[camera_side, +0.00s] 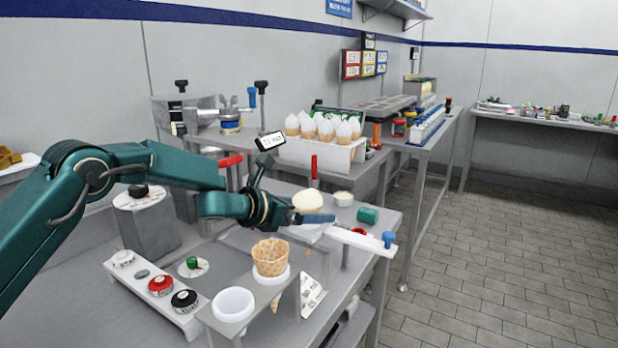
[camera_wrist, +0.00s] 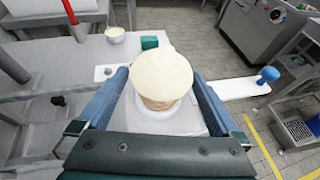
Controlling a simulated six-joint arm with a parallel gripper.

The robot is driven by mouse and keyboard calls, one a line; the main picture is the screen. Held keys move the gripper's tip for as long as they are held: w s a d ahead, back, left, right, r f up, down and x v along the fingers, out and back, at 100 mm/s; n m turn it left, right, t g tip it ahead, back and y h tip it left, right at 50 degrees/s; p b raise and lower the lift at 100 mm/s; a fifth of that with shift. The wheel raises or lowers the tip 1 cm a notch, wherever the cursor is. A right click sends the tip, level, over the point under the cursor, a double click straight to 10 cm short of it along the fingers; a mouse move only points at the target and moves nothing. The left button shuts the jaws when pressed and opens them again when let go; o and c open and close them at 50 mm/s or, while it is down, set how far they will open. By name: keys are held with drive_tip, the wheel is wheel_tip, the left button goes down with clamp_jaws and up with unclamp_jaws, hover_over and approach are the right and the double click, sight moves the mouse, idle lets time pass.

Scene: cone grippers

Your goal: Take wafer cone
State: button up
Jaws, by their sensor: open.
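A wafer cone (camera_wrist: 155,103) with a rounded cream-coloured top (camera_wrist: 162,75) stands in a white ring between the fingers of my gripper (camera_wrist: 160,76) in the wrist view. The fingers are open, one on each side, with gaps visible beside the cone. In the side view my gripper (camera_side: 322,218) is level over the bench, and the cream top (camera_side: 307,201) shows just behind its blue fingers, which hide the cone's lower part. Another wafer cone (camera_side: 270,256), waffle-patterned and without a cream top, stands upright in a metal stand nearer the camera.
Several white-topped cones (camera_side: 325,128) stand in a rack behind. A green cylinder (camera_side: 368,215) and a small bowl (camera_side: 343,198) lie beyond the gripper. A blue-knobbed lever (camera_side: 388,239) juts out at the bench's right edge.

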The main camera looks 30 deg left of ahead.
drive_tip(key=shift+c, duration=0.3)
drive_tip(key=c, duration=0.8)
drive_tip(key=shift+r, duration=0.15)
drive_tip(key=shift+d+r, duration=0.1)
drive_tip(key=shift+r, duration=5.8)
drive_tip(key=s+a, duration=0.1)
drive_tip(key=s, duration=0.4)
drive_tip(key=s+a, duration=0.2)
drive_tip(key=s, duration=0.4)
drive_tip(key=s+a, duration=0.1)
drive_tip(key=s, duration=0.5)
drive_tip(key=shift+s+a, duration=0.25)
drive_tip(key=shift+a, duration=0.1)
